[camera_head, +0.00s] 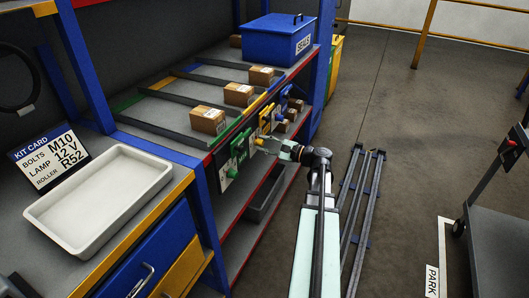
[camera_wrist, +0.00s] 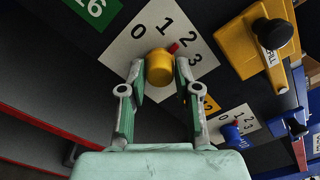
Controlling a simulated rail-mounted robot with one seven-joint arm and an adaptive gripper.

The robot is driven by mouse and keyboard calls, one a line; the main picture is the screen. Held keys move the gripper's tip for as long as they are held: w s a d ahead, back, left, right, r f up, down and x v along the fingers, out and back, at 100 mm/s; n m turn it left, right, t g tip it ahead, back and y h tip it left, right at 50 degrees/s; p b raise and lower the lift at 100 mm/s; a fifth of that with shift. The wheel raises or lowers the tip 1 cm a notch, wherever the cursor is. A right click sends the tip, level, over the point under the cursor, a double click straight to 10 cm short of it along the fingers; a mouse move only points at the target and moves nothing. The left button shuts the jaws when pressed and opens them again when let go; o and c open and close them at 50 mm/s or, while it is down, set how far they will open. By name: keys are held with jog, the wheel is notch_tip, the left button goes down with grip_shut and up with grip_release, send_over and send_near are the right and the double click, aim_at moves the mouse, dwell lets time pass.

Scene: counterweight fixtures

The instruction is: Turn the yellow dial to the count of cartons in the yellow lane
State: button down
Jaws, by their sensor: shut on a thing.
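The yellow dial (camera_wrist: 159,68) sits on a white plate (camera_wrist: 124,48) marked 0, 1, 2, 3. Its red pointer (camera_wrist: 173,47) points roughly toward the 2. My gripper (camera_wrist: 160,72) has its fingertips on both sides of the dial, shut on it. In the head view my gripper (camera_head: 273,146) reaches the front panel of the shelf at the yellow dial (camera_head: 259,142). The yellow lane (camera_head: 160,83), between the green and blue lanes, shows one carton (camera_head: 239,94) near its front end.
The green lane holds a carton (camera_head: 208,120) and the blue lane another (camera_head: 261,76). A yellow block with a black knob (camera_wrist: 272,33) and a blue dial (camera_wrist: 231,132) are close right of my gripper. A blue box (camera_head: 278,38) stands behind. Floor rails (camera_head: 362,205) lie right.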

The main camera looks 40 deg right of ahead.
jog(key=shift+n+b, duration=2.9)
jog(key=shift+b, duration=0.05)
jog(key=shift+r, duration=0.1)
jog(key=c, duration=0.8)
grip_release()
jog(key=v, duration=1.2)
